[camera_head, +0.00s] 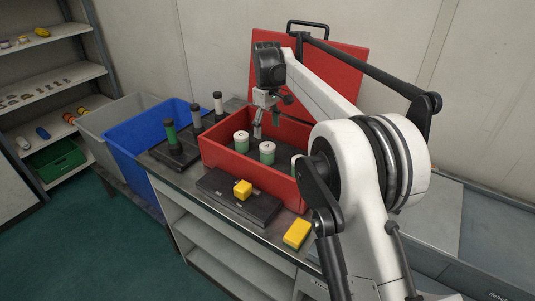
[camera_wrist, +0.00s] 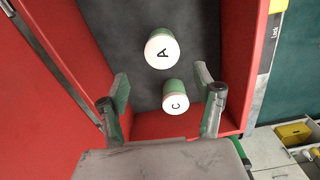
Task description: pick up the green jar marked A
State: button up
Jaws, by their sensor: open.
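The green jar marked A (camera_wrist: 161,50) stands in the red box, its white lid and black A facing the wrist camera. A smaller-looking green jar marked C (camera_wrist: 176,98) stands beside it, closer to my fingers in the wrist view. My gripper (camera_head: 266,122) hangs over the back of the box. In the wrist view my gripper (camera_wrist: 162,76) is open and empty, touching neither jar.
The red box walls and its raised red lid (camera_head: 335,62) bound the space around the jars. Dark posts (camera_head: 173,137) stand left. A blue bin (camera_head: 135,133) is further left.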

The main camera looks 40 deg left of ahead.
aim_at(267, 144)
notch_tip(267, 144, down, 6)
jog(key=shift+r, duration=0.1)
jog(key=shift+s+d+f+p, duration=0.15)
jog(key=shift+f+p, duration=0.1)
jog(key=shift+f, duration=1.15)
jog(key=shift+s+d+f+p, duration=0.1)
jog(key=shift+d+f+p, duration=0.1)
jog(key=shift+f, duration=1.15)
jog(key=c, duration=1.3)
jog(key=shift+c, duration=0.2)
